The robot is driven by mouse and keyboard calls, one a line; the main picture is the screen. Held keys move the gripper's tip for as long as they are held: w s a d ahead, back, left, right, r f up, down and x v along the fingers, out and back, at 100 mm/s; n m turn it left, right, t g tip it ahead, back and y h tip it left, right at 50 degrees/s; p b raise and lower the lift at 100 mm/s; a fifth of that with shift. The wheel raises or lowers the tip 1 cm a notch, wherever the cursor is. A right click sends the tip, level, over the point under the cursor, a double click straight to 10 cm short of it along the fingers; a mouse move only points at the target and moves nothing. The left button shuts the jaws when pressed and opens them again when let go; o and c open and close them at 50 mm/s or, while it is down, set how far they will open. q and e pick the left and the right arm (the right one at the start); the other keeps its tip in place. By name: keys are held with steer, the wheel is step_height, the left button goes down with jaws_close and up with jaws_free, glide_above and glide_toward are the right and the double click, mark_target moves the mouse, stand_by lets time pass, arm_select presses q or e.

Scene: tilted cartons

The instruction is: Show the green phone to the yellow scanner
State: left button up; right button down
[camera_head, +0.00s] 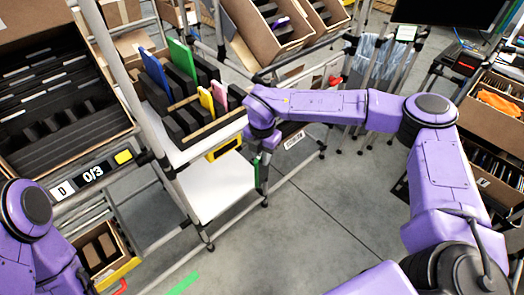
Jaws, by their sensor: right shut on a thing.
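My right gripper (263,160) hangs below the purple wrist, in front of the white shelf unit. It is shut on a thin, dark, green-edged thing, which looks like the green phone (257,174), held upright. The gripper's fingers are small and partly hidden by the wrist. A yellow scanner-like box (222,148) with a dark face is mounted under the shelf edge, a little left of and above the held phone, apart from it. My left arm enters at the lower left; its gripper is out of view.
A carton (200,133) on the shelf (160,122) has dark dividers and blue, green, yellow and pink upright items. A large carton (20,150) of dark slots stands at the left. Another carton (240,20) is behind. The grey floor (310,215) is clear.

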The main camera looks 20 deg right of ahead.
steer(key=w+a+f+m+b, duration=0.1)
steer(key=w+f+m+b, duration=0.2)
steer(key=w+f+b, duration=0.1)
steer(key=shift+w+a+f, duration=0.3)
steer(key=shift+w+f, duration=0.25)
steer(key=shift+f, duration=0.4)
